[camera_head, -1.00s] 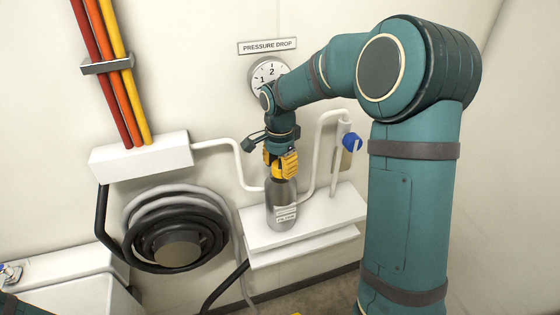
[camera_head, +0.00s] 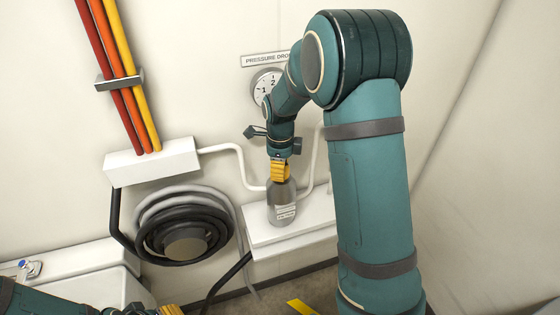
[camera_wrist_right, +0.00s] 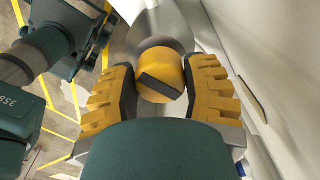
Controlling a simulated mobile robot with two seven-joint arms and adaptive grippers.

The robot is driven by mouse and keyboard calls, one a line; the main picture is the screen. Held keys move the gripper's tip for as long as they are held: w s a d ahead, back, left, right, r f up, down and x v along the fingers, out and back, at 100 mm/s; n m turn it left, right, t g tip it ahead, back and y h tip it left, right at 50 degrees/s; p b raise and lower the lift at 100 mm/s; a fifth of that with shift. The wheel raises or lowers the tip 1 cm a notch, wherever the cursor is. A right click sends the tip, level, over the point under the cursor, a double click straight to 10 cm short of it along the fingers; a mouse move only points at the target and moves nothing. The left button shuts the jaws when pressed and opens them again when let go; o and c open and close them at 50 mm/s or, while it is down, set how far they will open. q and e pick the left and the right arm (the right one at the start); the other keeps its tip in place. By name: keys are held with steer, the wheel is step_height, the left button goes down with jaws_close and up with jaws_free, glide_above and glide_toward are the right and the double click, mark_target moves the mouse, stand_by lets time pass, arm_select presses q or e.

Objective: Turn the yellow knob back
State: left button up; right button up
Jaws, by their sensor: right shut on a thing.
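The yellow knob (camera_wrist_right: 160,72), with a dark bar across its face, sits on top of a grey metal bottle (camera_head: 282,212) in the head view. My right gripper (camera_head: 280,172) is over the bottle's top, pointing down. In the right wrist view its yellow fingers (camera_wrist_right: 160,85) are shut on the knob, one on each side. In the head view the fingers hide the knob. My left gripper (camera_head: 150,311) shows only in part at the bottom edge, so its jaws cannot be judged.
The bottle stands on a white wall shelf (camera_head: 262,231). A round gauge (camera_head: 264,84) hangs behind my right arm, under a "PRESSURE DROP" label. A coiled dark hose (camera_head: 160,243) and a white pipe box (camera_head: 150,163) are at left. My arm covers the wall to the right.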

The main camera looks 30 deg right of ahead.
steer(key=shift+m+p, duration=0.7)
steer(key=shift+m, duration=0.2)
steer(key=o, duration=1.2)
